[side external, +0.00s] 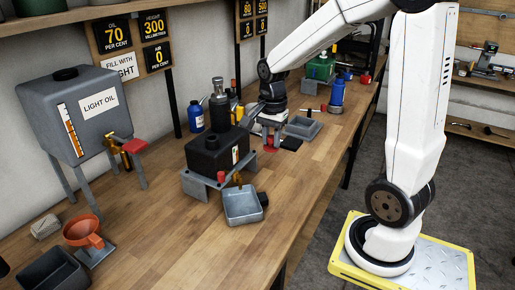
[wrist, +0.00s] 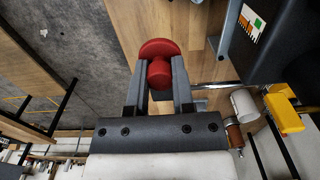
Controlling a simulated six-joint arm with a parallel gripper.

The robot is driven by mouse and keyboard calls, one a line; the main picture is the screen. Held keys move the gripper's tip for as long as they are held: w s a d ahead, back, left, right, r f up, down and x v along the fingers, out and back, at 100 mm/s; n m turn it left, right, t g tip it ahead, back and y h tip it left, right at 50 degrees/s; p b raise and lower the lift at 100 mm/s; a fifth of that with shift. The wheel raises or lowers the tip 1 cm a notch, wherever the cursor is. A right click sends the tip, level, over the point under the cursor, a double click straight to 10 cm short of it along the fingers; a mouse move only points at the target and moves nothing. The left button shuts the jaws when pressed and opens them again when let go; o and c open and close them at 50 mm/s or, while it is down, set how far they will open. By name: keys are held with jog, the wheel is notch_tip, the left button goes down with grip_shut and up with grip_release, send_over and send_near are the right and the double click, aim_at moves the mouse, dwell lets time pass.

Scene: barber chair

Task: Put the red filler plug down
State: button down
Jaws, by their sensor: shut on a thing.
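My gripper (side external: 271,138) points down over the wooden bench, behind and right of the black tank. It is shut on the red filler plug (side external: 270,149), which shows below the fingers. In the wrist view the plug (wrist: 158,48) has a wide round head and a narrower stem gripped between the two grey fingers (wrist: 159,75). The plug is close to the bench top; I cannot tell whether it touches. The black tank (side external: 208,158) stands on a grey metal stand (side external: 192,184).
A grey tray (side external: 243,207) sits in front of the tank. A black flat piece (side external: 291,143) and another grey tray (side external: 303,128) lie right of my gripper. Bottles (side external: 219,105) stand behind the tank. The light oil tank (side external: 93,112) and orange funnel (side external: 84,232) are at left.

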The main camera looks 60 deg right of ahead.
send_over(296, 206)
notch_tip(296, 206, down, 11)
jog(key=shift+d+f, duration=0.1)
jog(key=shift+f, duration=2.3)
jog(key=shift+f, duration=0.1)
jog(key=shift+f, duration=1.65)
jog(key=shift+f, duration=0.1)
jog(key=shift+c, duration=2.4)
grip_release()
notch_tip(296, 206, up, 12)
